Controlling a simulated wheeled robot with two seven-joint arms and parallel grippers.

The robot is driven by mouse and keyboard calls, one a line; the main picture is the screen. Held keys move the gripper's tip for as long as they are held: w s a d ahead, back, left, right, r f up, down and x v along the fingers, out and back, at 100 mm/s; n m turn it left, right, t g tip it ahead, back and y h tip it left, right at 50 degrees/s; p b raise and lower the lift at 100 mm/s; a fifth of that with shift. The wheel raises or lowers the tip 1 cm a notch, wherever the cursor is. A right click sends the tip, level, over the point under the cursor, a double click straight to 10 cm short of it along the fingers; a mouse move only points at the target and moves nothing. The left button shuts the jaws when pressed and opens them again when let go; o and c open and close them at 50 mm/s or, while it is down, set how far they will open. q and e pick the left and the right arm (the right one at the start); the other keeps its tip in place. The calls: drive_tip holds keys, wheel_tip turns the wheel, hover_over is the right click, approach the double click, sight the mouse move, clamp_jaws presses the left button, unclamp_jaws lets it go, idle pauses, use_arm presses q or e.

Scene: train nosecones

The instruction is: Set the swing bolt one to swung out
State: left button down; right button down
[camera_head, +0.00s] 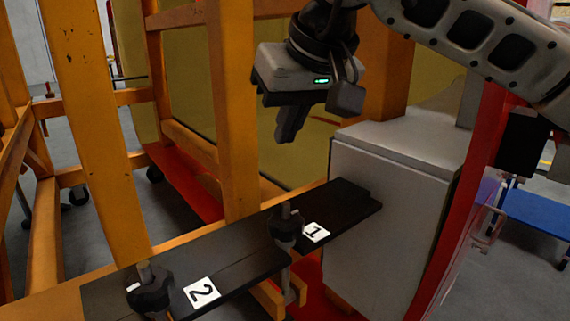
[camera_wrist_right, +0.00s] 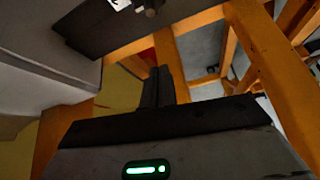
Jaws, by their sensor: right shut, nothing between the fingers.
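Swing bolt one (camera_head: 286,228) is a dark knob on a grey threaded stud, standing upright at the black plate beside the white label "1" (camera_head: 316,233). The end of a bolt also shows at the top of the right wrist view (camera_wrist_right: 151,8). Swing bolt two (camera_head: 150,287) stands further left by the label "2" (camera_head: 202,292). My right gripper (camera_head: 288,135) is above and behind bolt one, pointing down, apart from it. Its fingers (camera_wrist_right: 158,88) are together with nothing between them. My left gripper is not in view.
The black plate (camera_head: 235,262) lies along an orange frame. Orange posts (camera_head: 232,110) rise close left of my right gripper. A grey box (camera_head: 385,200) and a red upright (camera_head: 470,200) stand to the right. There is open space above the plate.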

drive_tip(key=f, duration=0.3)
drive_tip(key=w+f, duration=0.1)
drive_tip(key=f, duration=0.2)
drive_tip(key=a+f+p, duration=0.1)
drive_tip(key=f, duration=0.2)
drive_tip(key=shift+w, duration=0.15)
drive_tip(key=shift+s+d, duration=0.15)
drive_tip(key=shift+s, duration=0.15)
